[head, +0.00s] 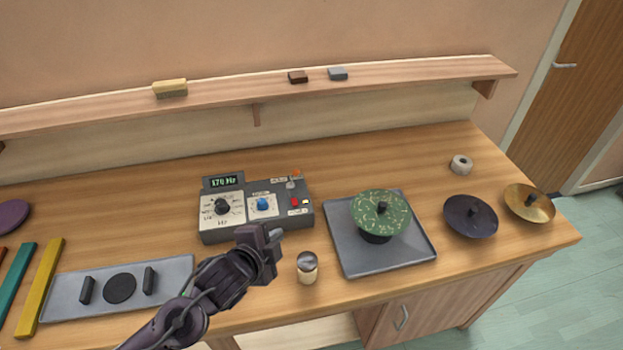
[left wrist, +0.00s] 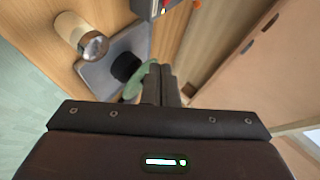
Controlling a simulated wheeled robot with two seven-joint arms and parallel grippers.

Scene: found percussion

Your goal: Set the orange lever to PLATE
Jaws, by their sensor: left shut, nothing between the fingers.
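The grey control box (head: 257,208) stands on the workbench. Its orange lever (head: 296,174) is at the box's back right corner, with small labels beside it too small to read. Which way the lever is set I cannot tell. My left gripper (head: 274,238) is shut and empty, in front of the box's front right part and apart from the lever. Its closed fingers show in the left wrist view (left wrist: 161,84), where a corner of the box (left wrist: 146,8) shows at the top edge. My right gripper is not in view.
A jar with a metal lid (head: 307,268) stands close by my left gripper. A grey tray (head: 346,258) bears a green speckled disc (head: 372,207) on a dark stand. Dark (head: 470,217) and brass (head: 528,204) cymbals lie at the right. The bench behind the box is clear.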

